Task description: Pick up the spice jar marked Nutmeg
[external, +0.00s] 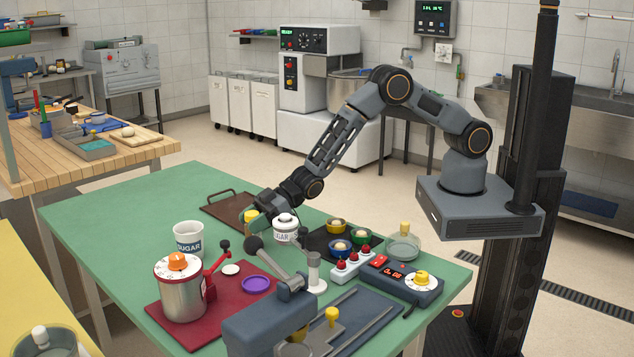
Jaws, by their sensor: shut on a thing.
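My gripper (256,212) is low over the green table, at the front end of my arm. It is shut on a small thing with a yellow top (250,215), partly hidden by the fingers. I cannot read a label on it, so I cannot tell whether it is the Nutmeg jar. No word Nutmeg is readable anywhere in this view. I cannot tell whether the held thing touches the table.
A lidded white jar marked sugar (284,236) stands close right of my gripper. A white cup marked SUGAR (188,243) stands left. A brown tray (222,208) lies behind; small bowls, a glass flask (403,246) and a scale-like device (398,277) are right. The table's left part is clear.

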